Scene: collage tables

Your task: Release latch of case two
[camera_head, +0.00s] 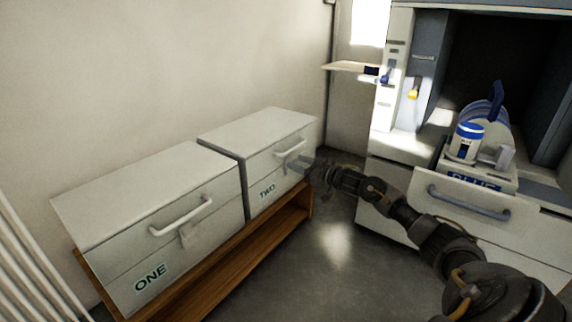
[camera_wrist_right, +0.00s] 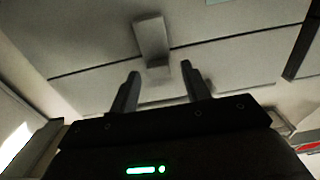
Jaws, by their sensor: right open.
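Case two (camera_head: 265,140) is a pale grey box with a lid seam, a bar handle (camera_head: 290,150) and a green "TWO" label (camera_head: 267,190). It stands closed. My right gripper (camera_head: 300,163) is at the front of this case, just below the handle, and hides the latch in the head view. In the right wrist view the latch (camera_wrist_right: 151,38) is a pale block that crosses the dark seam. My right gripper (camera_wrist_right: 160,70) is open there, one finger on each side of the latch's lower end. I cannot tell whether they touch. My left gripper is not in view.
Case one (camera_head: 150,215), closed with its own handle and latch, stands left of case two on a wooden bench (camera_head: 215,275). A grey cabinet with a drawer (camera_head: 468,203) and a glue holder (camera_head: 475,180) is at right. The floor (camera_head: 335,245) between is clear.

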